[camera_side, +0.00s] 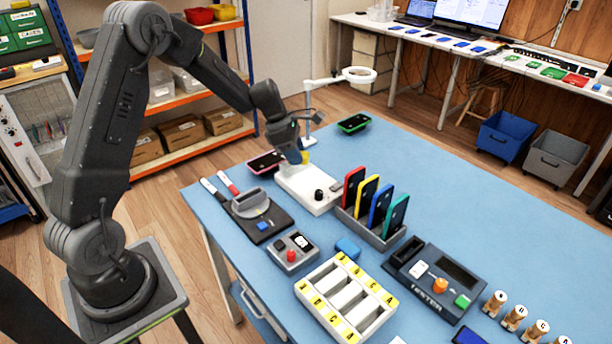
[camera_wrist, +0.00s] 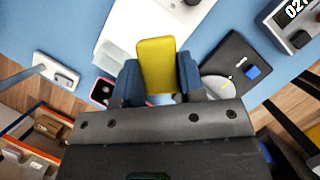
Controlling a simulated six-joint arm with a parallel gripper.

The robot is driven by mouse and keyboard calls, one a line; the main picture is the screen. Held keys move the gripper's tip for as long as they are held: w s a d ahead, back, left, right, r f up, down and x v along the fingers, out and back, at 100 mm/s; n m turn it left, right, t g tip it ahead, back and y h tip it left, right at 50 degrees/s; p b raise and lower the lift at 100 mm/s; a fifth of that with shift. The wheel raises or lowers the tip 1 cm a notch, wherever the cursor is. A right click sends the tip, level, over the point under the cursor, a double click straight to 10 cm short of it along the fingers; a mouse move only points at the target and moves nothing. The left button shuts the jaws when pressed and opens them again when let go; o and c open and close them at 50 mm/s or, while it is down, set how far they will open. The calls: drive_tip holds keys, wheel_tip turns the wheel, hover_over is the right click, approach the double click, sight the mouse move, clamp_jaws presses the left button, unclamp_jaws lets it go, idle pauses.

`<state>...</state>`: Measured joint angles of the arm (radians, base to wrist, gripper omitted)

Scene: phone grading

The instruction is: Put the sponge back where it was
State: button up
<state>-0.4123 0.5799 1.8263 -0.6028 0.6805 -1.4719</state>
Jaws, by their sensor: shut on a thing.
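The yellow sponge (camera_wrist: 157,65) is between the two blue-grey fingers of my gripper (camera_wrist: 160,82), which is shut on it. In the side view only a small yellow bit of the sponge (camera_side: 306,157) shows beside my gripper (camera_side: 303,160). My gripper is over the far left end of the white device with a black knob (camera_side: 301,181). I cannot tell whether the sponge touches that device.
A black pad (camera_side: 275,229) with a grey round dish (camera_side: 252,204) lies nearer the front. A pink-edged phone (camera_side: 264,162) lies left of the white device. A rack (camera_side: 372,231) of upright coloured phones stands to its right. A magnifier lamp (camera_side: 309,125) stands behind.

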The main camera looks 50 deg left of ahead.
drive_tip(key=s+d+m+g+h, duration=0.1)
drive_tip(key=s+d+m+g, duration=0.3)
drive_tip(key=s+m, duration=0.45)
hover_over(326, 234)
drive_tip(key=a, duration=0.1)
drive_tip(key=shift+m+t, duration=0.25)
drive_tip(key=shift+t, duration=0.15)
wheel_tip(326, 234, down, 7)
drive_tip(key=shift+a+f, duration=0.1)
drive_tip(key=shift+a, duration=0.05)
drive_tip(key=shift+f, duration=1.95)
drive_tip(key=shift+f, duration=0.1)
drive_tip(key=o, duration=1)
drive_tip(key=shift+c, duration=0.2)
